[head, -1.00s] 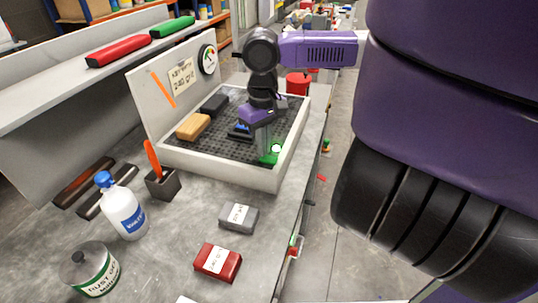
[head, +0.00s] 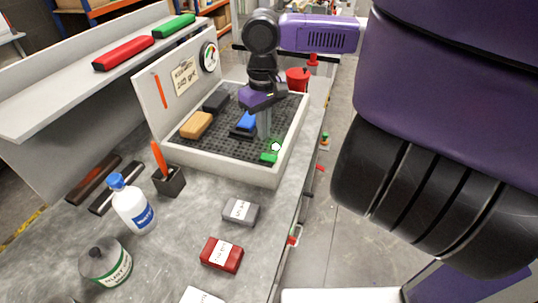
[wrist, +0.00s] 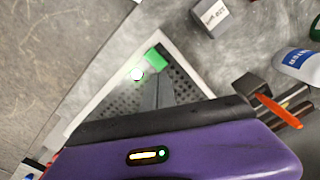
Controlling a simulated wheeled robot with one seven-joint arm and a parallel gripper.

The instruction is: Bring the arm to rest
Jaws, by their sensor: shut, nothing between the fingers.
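My gripper (head: 264,136) hangs from my purple and black arm over the perforated tray of the booth (head: 235,172), with its grey fingers pointing down and together. A green block (head: 268,157) with a bright white ball beside it lies at the tray's near right corner, close to the fingertips; I cannot tell whether they touch. In the wrist view the fingers (wrist: 165,88) point toward the green block (wrist: 158,57), and nothing shows between them. A blue item (head: 246,121) in the tray is partly hidden behind the gripper.
A tan block (head: 196,125) and a black block (head: 216,102) lie in the tray. On the bench are a white bottle (head: 133,208), a tin (head: 105,262), a grey box (head: 240,211) and a red box (head: 221,255). A red can (head: 297,79) stands behind the tray.

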